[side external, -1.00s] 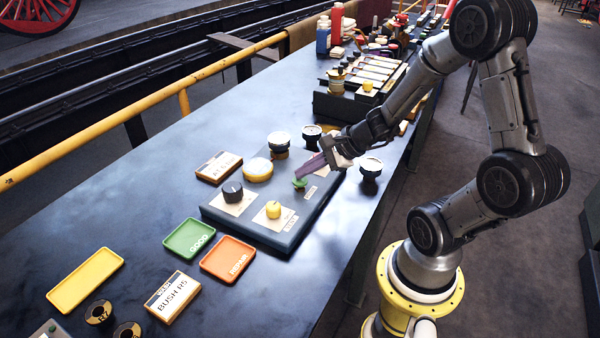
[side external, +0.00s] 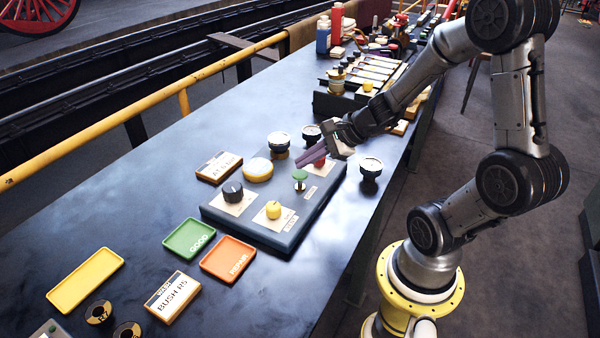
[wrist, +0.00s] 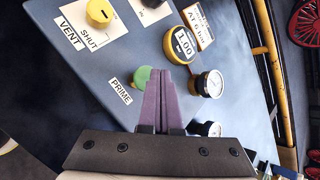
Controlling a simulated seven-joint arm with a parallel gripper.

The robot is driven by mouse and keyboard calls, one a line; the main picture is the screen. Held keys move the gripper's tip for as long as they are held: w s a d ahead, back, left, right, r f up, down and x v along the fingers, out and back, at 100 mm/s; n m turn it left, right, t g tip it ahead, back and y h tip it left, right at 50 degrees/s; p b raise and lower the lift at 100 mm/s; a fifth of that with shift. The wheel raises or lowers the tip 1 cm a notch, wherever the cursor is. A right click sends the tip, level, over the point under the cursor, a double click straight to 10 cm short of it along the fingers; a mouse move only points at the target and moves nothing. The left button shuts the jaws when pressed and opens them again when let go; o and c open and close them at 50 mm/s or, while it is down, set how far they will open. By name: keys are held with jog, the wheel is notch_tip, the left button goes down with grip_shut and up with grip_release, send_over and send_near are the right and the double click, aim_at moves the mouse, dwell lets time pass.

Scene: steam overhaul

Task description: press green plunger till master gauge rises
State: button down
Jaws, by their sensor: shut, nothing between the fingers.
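The green plunger (side external: 300,175) stands up from the grey-blue panel with its stem showing; in the wrist view it is the green knob (wrist: 142,77) by the PRIME label. My gripper (side external: 299,162) is shut and empty, its purple fingers just above and behind the plunger, apart from it in the side view. In the wrist view the fingertips (wrist: 166,70) lie right of the knob. Round gauges stand at the panel's back (side external: 278,140), beside it (side external: 312,134) and at its right (side external: 371,166). I cannot tell which is the master, and their needles are too small to read.
The panel also carries a black knob (side external: 233,191), a yellow VENT knob (side external: 273,209) and a yellow round display (wrist: 181,45) reading 1.00. A red knob (side external: 319,162) sits close behind the fingers. Green (side external: 170,245) and orange (side external: 207,266) trays lie in front.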

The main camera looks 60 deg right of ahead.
aim_at(305, 173)
jog(key=shift+r, duration=0.15)
jog(key=shift+r, duration=2.4)
jog(key=s+a+r+n+g+y, duration=0.1)
jog(key=s+a+r+n, duration=0.25)
jog(key=a+n, duration=0.4)
jog(key=s+a+r+n+g+y, duration=0.1)
jog(key=s+a+r+n, duration=0.25)
jog(key=a+n, duration=0.35)
jog(key=s+d+f+n+g+h, duration=0.1)
jog(key=s+d+n+h, duration=0.3)
jog(key=s+n, duration=0.4)
jog(key=shift+d+n, duration=0.25)
jog(key=shift+n, duration=0.8)
